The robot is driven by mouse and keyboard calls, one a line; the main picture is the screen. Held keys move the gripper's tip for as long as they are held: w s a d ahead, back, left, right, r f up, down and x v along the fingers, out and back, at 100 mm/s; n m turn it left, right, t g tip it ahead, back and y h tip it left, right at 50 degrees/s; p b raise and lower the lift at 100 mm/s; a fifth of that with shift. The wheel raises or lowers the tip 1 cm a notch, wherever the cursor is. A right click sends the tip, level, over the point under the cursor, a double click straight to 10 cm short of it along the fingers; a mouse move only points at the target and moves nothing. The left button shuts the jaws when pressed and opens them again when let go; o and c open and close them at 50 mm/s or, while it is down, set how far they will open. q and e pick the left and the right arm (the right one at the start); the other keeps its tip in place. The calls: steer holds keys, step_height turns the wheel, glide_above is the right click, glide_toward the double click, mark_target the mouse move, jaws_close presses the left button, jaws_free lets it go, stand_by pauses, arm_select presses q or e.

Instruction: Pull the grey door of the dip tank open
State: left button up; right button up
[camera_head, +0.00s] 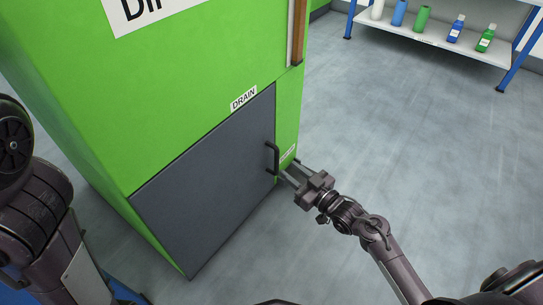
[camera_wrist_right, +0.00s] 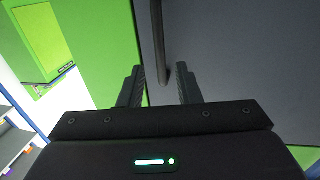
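The green dip tank (camera_head: 170,75) fills the left and middle of the head view. Its grey door (camera_head: 215,185), below the DRAIN label, looks shut flush in the front. A dark bar handle (camera_head: 272,158) stands upright near the door's right edge. My right gripper (camera_head: 287,175) is at the handle's lower end. In the right wrist view, its two fingers (camera_wrist_right: 158,88) are apart, with the handle (camera_wrist_right: 161,45) showing ahead in the gap between them. I cannot tell whether they touch it. My left arm shows at the left edge; its gripper is out of view.
A white shelf (camera_head: 440,40) with blue posts and several bottles stands at the back right. The grey floor (camera_head: 400,140) between it and the tank is clear. A brown and grey upright strip (camera_head: 297,35) runs along the tank's upper right edge.

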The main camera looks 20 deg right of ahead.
mark_target(277, 171)
steer(key=b+x, duration=0.3)
steer(key=x, duration=0.3)
steer(key=shift+w+a, duration=0.15)
steer(key=shift+w, duration=0.15)
jaws_close()
